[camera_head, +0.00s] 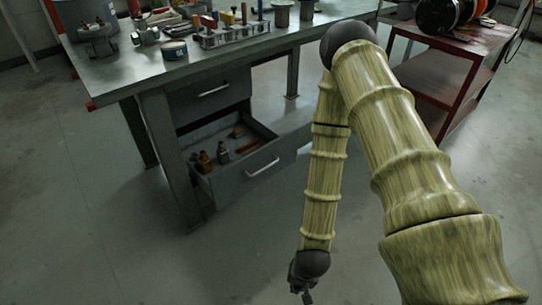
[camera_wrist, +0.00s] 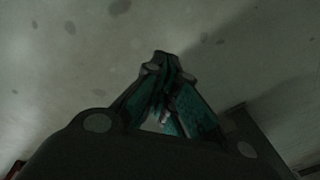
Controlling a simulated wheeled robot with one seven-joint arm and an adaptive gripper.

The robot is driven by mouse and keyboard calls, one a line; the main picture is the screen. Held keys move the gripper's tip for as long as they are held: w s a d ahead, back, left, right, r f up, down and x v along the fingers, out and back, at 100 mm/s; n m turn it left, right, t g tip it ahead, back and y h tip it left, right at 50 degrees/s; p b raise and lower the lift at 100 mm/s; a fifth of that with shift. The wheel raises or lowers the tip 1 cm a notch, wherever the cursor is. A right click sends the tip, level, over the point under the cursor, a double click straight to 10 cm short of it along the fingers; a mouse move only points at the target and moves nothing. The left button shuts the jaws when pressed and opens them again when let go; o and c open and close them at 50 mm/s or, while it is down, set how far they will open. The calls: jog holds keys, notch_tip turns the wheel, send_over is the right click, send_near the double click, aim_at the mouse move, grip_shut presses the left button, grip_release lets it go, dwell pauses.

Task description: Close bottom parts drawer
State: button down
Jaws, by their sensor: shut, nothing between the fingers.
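The bottom parts drawer (camera_head: 240,166) is pulled out of the cabinet under the grey workbench, in the head view. Its front faces right and down, with a light bar handle (camera_head: 263,168). Small bottle-like parts and reddish-brown pieces lie inside. The upper drawer (camera_head: 210,100) above it looks shut. My gripper (camera_head: 306,297) hangs low over the floor, below and right of the drawer front and apart from it. In the wrist view, the fingers of my gripper (camera_wrist: 162,62) are together with nothing between them.
The workbench (camera_head: 125,80) carries a tool rack (camera_head: 235,36), a tin (camera_head: 174,50) and other items. A red cart (camera_head: 445,75) with cable reels stands at the back right. Bare floor (camera_head: 90,215) lies in front and to the left.

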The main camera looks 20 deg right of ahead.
jog(key=w+d+r+m+t+b, duration=0.1)
jog(key=w+r+m, duration=0.25)
jog(key=w, duration=0.25)
jog(key=w+r+m+t+y+b, duration=0.1)
jog(key=w+r+m, duration=0.1)
jog(key=w+m, duration=0.35)
jog(key=w+d+r+m+t+b, duration=0.1)
jog(key=w+r+m, duration=0.25)
jog(key=w, duration=0.35)
jog(key=w+d+r+m+t+y+b, duration=0.1)
jog(key=w+d+r+m+t+b, duration=0.1)
jog(key=w+d+r+m, duration=0.35)
jog(key=w+d+r+m+t+b, duration=0.2)
jog(key=w+d+r+m, duration=0.1)
jog(key=w+r+m, duration=0.5)
jog(key=b, duration=0.7)
send_near(264, 156)
jog(key=shift+n, duration=0.4)
jog(key=shift+x, duration=2.25)
jog(key=shift+d, duration=0.1)
